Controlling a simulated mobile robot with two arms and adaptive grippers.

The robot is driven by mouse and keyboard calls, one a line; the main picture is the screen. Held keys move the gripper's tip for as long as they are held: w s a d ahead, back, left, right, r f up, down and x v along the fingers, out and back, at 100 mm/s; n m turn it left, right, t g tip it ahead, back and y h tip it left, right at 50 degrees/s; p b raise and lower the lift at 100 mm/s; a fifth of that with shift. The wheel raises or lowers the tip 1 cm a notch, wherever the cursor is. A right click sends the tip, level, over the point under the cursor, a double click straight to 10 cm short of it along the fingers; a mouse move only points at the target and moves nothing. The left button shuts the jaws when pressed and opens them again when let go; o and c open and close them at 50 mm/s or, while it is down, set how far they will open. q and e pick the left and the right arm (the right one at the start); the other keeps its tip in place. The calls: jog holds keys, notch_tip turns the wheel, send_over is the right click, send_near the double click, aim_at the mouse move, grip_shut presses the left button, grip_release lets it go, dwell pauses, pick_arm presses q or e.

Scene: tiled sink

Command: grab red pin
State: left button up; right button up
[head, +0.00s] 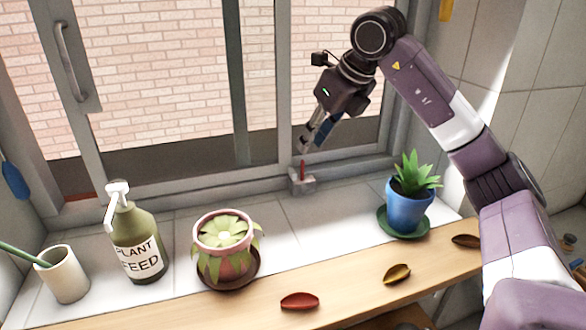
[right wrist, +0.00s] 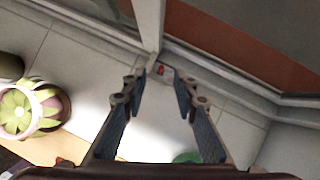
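The red pin (head: 303,169) stands upright in a small grey block (head: 302,184) at the foot of the window frame. In the right wrist view the pin (right wrist: 161,70) shows small, beyond and between my fingertips. My right gripper (head: 311,143) is just above the pin in the head view, pointing down. Its two fingers (right wrist: 158,88) are spread apart with nothing between them in the right wrist view. The pin seems apart from the fingers. My left gripper is not in view.
A blue pot with a plant (head: 409,205) stands right of the block. A pink flower pot (head: 224,262), a plant feed bottle (head: 138,245) and a white cup (head: 64,275) stand left. Red (head: 300,301) and yellow (head: 397,274) pieces lie on the wooden front ledge. The window frame is close behind.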

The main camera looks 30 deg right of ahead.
jog(key=f, duration=0.2)
jog(key=p, duration=0.2)
send_over(304, 180)
jog(key=f, duration=0.3)
jog(key=shift+s+f, duration=0.25)
jog(key=shift+f, duration=0.1)
jog(key=shift+w+f, duration=0.1)
jog(key=shift+f, duration=0.05)
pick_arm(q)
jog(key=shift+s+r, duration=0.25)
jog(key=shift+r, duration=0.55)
pick_arm(e)
grip_shut()
